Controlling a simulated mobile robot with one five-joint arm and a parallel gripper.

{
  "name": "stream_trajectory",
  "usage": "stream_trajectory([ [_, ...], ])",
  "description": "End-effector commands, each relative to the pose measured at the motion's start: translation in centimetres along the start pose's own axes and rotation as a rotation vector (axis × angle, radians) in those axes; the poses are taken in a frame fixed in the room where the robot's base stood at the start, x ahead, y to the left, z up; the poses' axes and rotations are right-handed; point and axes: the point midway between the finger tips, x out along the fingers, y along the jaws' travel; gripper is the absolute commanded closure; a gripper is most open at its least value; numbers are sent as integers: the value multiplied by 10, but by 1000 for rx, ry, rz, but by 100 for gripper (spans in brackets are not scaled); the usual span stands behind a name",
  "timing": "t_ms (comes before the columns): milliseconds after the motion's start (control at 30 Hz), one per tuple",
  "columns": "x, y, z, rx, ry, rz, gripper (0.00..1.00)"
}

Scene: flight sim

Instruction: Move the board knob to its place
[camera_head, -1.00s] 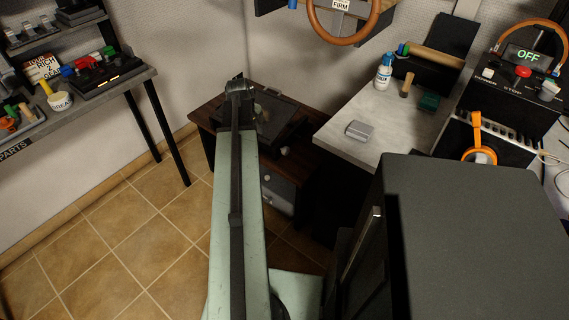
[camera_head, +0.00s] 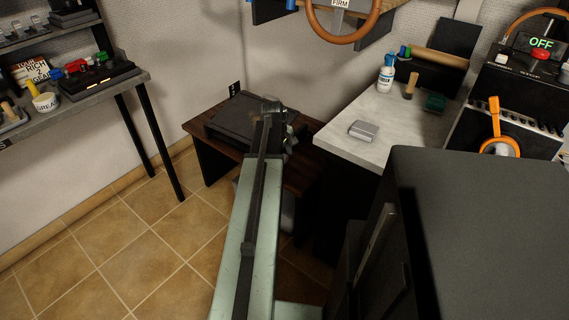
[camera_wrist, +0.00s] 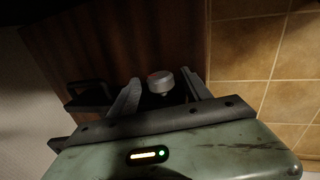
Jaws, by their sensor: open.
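A small grey cylindrical knob (camera_wrist: 160,82) shows in the wrist view over the brown wooden surface. My gripper (camera_wrist: 162,88) is open, with one finger on either side of the knob. I see a gap beside the knob, and cannot tell whether either finger touches it. In the head view my gripper (camera_head: 285,140) is over the right part of a low dark wooden table (camera_head: 198,129), largely hidden by my arm. A flat black board or case (camera_head: 232,112) lies on that table, beside my gripper. I cannot make out the knob in the head view.
A grey-topped workbench (camera_head: 340,140) stands to the right, with a silver box (camera_head: 363,130) and a white bottle (camera_head: 386,76). A parts shelf (camera_head: 60,118) stands at the left. A large dark cabinet (camera_head: 480,220) is near right. Tiled floor (camera_head: 110,250) is clear at left.

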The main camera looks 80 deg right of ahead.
Motion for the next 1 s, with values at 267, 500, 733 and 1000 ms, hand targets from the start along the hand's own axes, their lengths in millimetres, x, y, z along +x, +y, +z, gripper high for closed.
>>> stream_trajectory([
  [267, 2, 0, 0, 1, 0, 0, 46],
  [500, 2, 1, 1, 1, 0, 0, 100],
  [733, 3, -1, 1, 1, -1, 21, 100],
  [1000, 6, -8, 3, 1, -3, 157, 100],
])
